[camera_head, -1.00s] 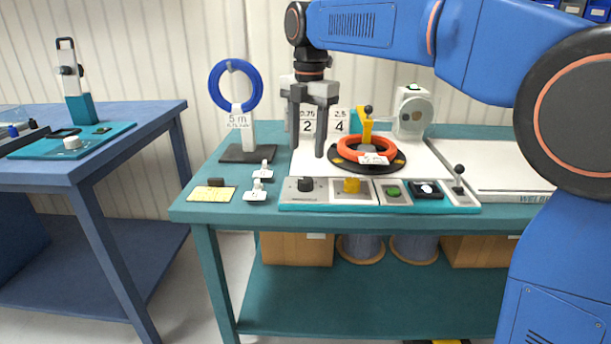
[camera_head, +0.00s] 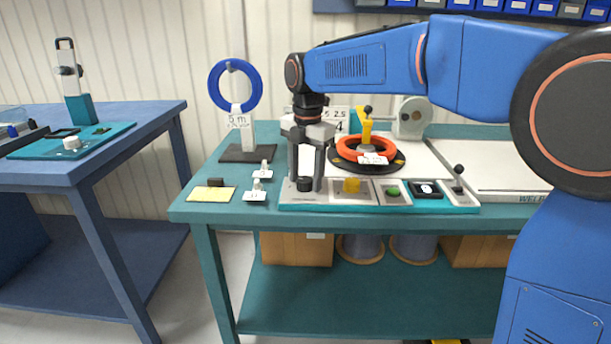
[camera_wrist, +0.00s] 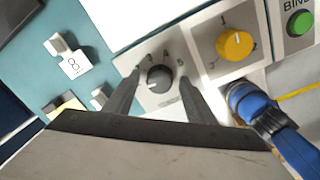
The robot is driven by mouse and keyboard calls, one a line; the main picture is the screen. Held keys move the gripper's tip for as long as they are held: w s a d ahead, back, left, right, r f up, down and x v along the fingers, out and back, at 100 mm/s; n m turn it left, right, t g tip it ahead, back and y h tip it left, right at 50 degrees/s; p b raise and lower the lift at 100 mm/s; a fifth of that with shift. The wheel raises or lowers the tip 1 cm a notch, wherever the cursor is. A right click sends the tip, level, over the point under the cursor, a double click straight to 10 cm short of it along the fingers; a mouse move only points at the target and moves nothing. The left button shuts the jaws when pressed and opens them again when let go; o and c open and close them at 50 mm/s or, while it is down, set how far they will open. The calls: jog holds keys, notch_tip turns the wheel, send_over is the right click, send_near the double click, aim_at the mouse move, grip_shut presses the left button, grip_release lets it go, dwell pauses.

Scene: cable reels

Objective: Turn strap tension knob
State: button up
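A black round knob (camera_head: 305,184) sits on the light panel at the left end of the teal control strip. In the wrist view the black knob (camera_wrist: 160,78) has a white pointer mark and numbers around it. A yellow knob (camera_head: 352,186) with its own number scale is just to its right; it also shows in the wrist view (camera_wrist: 234,44). The panel labels are too small to tell which knob is the strap tension one. My gripper (camera_head: 306,184) points down over the black knob, open, one finger on each side. Gaps show between fingers and knob in the wrist view.
A green button (camera_head: 392,191) and a black-handled lever (camera_head: 458,178) are farther right on the strip. An orange cable coil (camera_head: 367,150) lies on a turntable behind. A blue coil (camera_head: 236,86) hangs on a stand at left. Small white tags and a yellow card (camera_head: 211,194) lie at the front left.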

jog(key=c, duration=1)
jog(key=shift+m, duration=0.3)
jog(key=m, duration=0.4)
jog(key=shift+m, duration=0.3)
jog(key=m, duration=0.5)
jog(key=shift+a+m, duration=0.1)
jog(key=shift+m, duration=0.2)
jog(key=m, duration=0.6)
jog(key=shift+h, duration=0.3)
jog(key=m, duration=0.6)
jog(key=shift+m, duration=0.4)
